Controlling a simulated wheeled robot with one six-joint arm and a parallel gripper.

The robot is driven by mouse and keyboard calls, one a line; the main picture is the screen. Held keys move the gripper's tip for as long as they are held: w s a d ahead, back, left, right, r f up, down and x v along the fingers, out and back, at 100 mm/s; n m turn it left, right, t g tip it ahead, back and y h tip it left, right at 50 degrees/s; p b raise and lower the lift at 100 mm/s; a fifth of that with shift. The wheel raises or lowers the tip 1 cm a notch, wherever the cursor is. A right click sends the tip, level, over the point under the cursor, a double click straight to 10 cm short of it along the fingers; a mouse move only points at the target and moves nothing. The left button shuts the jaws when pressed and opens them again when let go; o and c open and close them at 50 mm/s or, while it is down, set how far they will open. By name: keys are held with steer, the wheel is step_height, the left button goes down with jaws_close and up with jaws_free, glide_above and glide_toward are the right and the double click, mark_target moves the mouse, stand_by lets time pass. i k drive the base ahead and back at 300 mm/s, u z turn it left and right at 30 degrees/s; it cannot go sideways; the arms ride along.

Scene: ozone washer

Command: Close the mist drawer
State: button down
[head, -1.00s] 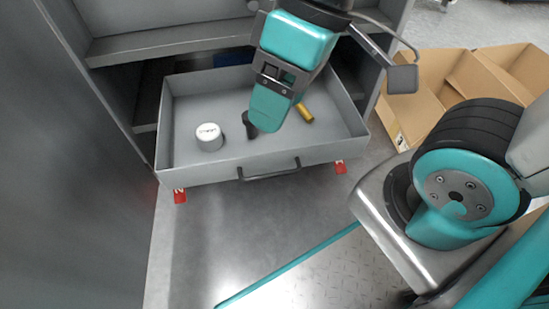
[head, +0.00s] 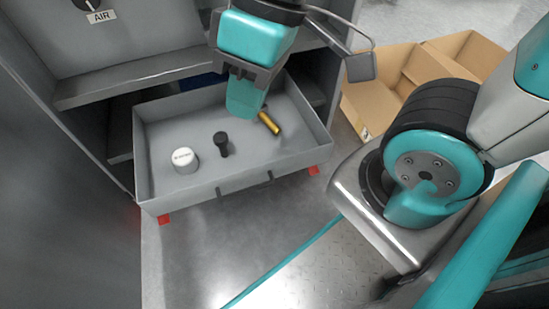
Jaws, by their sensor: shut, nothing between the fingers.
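The mist drawer (head: 270,160) is a grey open-topped tray pulled out from the grey cabinet (head: 150,72). A dark handle (head: 245,184) runs along its front wall. Inside lie a white round cap (head: 185,160), a black knob-like part (head: 221,144) and a brass cylinder (head: 268,123). My gripper (head: 244,105) is teal and shut, with nothing held. It hangs over the back right part of the drawer, in front of the brass cylinder's upper end, away from the handle. Whether it touches anything in the drawer cannot be told.
Red tabs (head: 164,218) show under the drawer's front corners. Open cardboard boxes (head: 390,85) stand at the right. A label reading AIR (head: 102,16) and a dial are on the cabinet. The metal floor (head: 230,240) before the drawer is clear.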

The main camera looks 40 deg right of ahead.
mark_target(191, 118)
steer(key=z, duration=1.35)
steer(key=k, duration=1.05)
steer(key=u, duration=1.35)
